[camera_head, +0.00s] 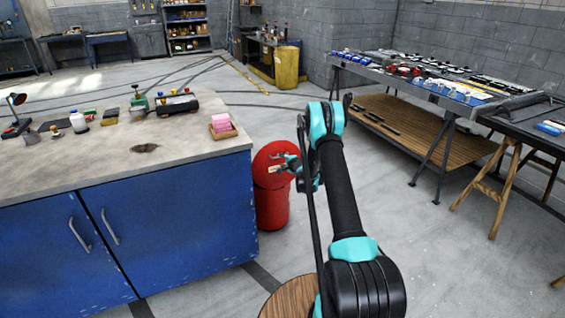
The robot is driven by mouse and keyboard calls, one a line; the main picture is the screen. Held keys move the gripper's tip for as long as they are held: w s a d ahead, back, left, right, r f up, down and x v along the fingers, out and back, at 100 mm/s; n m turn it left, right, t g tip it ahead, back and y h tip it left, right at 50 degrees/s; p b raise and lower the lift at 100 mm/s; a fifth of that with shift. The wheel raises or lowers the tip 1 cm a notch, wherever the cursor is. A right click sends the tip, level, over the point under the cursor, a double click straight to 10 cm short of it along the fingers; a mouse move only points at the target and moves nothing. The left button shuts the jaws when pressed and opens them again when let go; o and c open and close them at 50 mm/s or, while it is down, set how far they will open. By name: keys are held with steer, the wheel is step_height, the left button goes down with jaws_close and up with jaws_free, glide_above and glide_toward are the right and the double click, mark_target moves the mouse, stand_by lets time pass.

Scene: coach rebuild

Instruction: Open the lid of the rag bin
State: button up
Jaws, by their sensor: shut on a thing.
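The rag bin (272,208) is a red round bin on the floor, just past the right end of the blue workbench. Its red lid (268,152) shows as a rounded shape above the body, slightly wider than it. My gripper (274,169) is in front of the lid, reaching in from the right, with its fingers shut at the lid. The exact grip point is small and partly hidden by the fingers. I cannot tell clearly how far the lid is tilted from the rim.
The blue workbench (200,160) stands close on the left, with a pink block in a tray (222,127) near its corner. A round wooden top (287,298) is low in front. Tool tables (440,95) line the right. The floor between is clear.

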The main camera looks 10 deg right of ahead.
steer(key=v, duration=1.2)
